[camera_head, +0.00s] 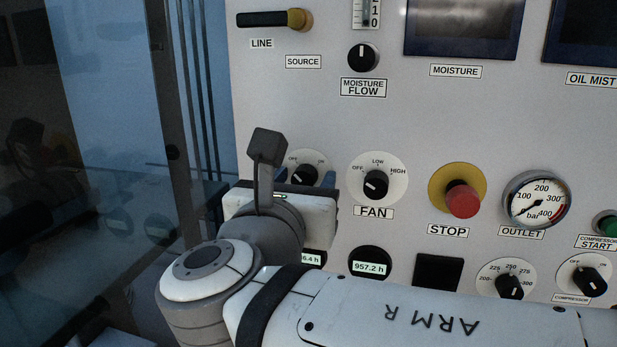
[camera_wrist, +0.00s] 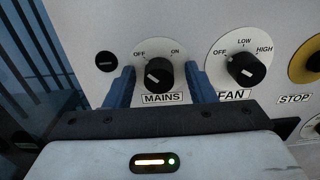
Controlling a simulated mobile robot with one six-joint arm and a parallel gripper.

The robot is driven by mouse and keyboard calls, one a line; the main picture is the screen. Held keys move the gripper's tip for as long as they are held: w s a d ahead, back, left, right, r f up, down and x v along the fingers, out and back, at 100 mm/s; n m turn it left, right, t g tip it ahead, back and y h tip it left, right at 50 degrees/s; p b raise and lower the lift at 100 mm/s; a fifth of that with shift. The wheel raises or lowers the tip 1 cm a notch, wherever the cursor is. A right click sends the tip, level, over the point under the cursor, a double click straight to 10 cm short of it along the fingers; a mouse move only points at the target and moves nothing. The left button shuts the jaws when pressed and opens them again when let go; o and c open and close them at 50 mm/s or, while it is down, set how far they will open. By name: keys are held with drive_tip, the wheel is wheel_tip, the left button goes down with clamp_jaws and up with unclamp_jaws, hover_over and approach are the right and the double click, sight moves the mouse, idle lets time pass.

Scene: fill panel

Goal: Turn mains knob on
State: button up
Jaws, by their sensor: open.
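The mains knob (camera_wrist: 158,73) is a round black knob on a white dial marked OFF at upper left and ON at upper right, with a MAINS label below. Its white mark lies on the left part of the knob, on the OFF side. In the head view the knob (camera_head: 304,175) shows just beyond my gripper, with its label hidden. My gripper (camera_wrist: 159,76) is open, with one blue finger on each side of the knob. It also shows in the head view (camera_head: 305,181). I cannot tell whether the fingers touch the knob.
The fan knob (camera_wrist: 246,68) sits close to the right finger. Further right are the red stop button (camera_head: 462,200) on a yellow plate and the outlet gauge (camera_head: 537,199). A small black round fitting (camera_wrist: 106,61) is left of the mains dial. The panel's left edge is nearby.

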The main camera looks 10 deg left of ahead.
drive_tip(key=c, duration=1)
drive_tip(key=shift+f+b, duration=0.1)
drive_tip(key=shift+b, duration=0.25)
drive_tip(key=m+b, duration=1.7)
drive_tip(key=b, duration=0.3)
drive_tip(key=shift+m, duration=0.3)
drive_tip(key=shift+r+m, duration=0.2)
drive_tip(key=shift+m, duration=0.1)
